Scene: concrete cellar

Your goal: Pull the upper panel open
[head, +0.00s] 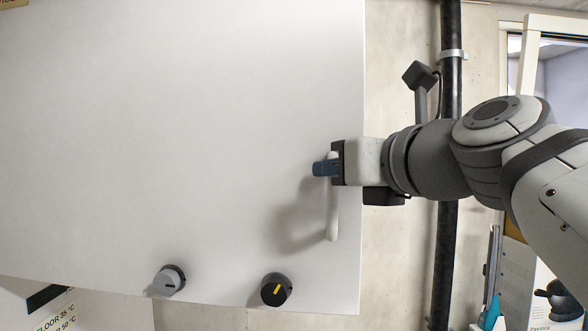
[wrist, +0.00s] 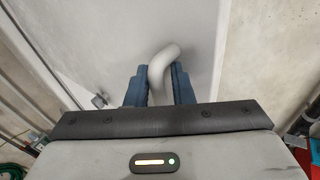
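The upper panel (head: 180,130) is a large plain white panel filling the left and middle of the head view. A pale upright bar handle (head: 332,215) stands near its right edge. My gripper (head: 325,168) reaches in from the right with its blue fingers at the upper part of the handle. In the wrist view the handle (wrist: 161,62) passes between the two blue fingers (wrist: 158,88), which lie close on both sides of it. The gripper looks shut on it. The handle's gripped stretch is partly hidden by the fingers.
A grey knob (head: 169,280) and a black knob with a yellow mark (head: 276,290) sit low on the panel. A dark vertical pipe (head: 443,265) runs down the concrete wall behind my arm. A labelled surface (head: 105,312) shows below the panel at left.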

